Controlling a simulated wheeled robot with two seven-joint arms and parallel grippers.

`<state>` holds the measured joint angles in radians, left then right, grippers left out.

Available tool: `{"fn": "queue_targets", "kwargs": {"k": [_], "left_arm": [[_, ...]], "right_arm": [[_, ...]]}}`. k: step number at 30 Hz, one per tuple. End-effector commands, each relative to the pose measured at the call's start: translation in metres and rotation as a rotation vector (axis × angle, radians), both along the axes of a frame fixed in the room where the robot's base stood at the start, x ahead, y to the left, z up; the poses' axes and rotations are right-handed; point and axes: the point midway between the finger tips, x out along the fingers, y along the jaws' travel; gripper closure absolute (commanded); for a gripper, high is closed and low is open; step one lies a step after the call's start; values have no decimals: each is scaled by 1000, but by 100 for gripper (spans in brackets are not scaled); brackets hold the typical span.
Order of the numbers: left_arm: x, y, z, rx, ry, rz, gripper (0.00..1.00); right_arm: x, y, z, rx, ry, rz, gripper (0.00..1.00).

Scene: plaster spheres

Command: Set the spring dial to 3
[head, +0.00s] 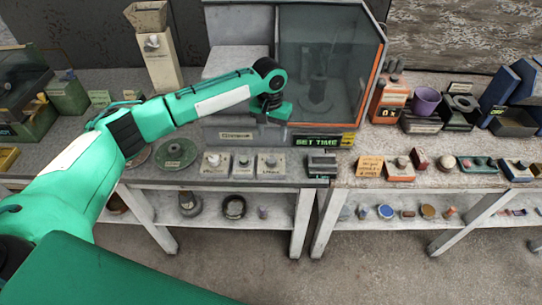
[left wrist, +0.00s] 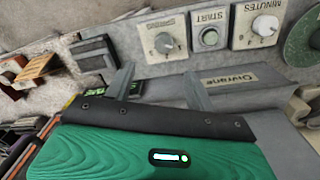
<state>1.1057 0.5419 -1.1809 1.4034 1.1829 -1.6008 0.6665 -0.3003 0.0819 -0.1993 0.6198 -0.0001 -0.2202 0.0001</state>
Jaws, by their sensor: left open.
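My left gripper (head: 274,108) is in front of the glass-fronted cabinet, above the row of control boxes. In the left wrist view its two fingers (left wrist: 158,88) are spread apart with nothing between them. In the head view that dial (head: 270,163) is the rightmost of the three. My right gripper is not in view.
The cabinet (head: 330,60) has a glass front and orange edging. A SET TIME display (head: 323,140) sits at its base. A dark block (head: 321,163) stands right of the dials, a green disc (head: 176,153) left of them. More small boxes crowd the right bench.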

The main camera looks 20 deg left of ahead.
Motion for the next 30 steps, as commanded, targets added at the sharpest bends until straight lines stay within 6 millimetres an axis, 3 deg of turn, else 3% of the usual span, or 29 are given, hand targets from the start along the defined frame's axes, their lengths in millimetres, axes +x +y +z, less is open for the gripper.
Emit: {"fn": "queue_targets", "kwargs": {"k": [4, 8, 21, 30], "left_arm": [[3, 7, 10, 14, 7, 19, 45], [3, 7, 1, 14, 11, 21, 45], [2, 4, -86, 14, 11, 22, 45], [3, 3, -123, 13, 9, 21, 45]], "right_arm": [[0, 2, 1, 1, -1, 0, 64], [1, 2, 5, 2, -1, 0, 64], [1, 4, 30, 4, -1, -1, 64], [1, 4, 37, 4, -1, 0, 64]]}}
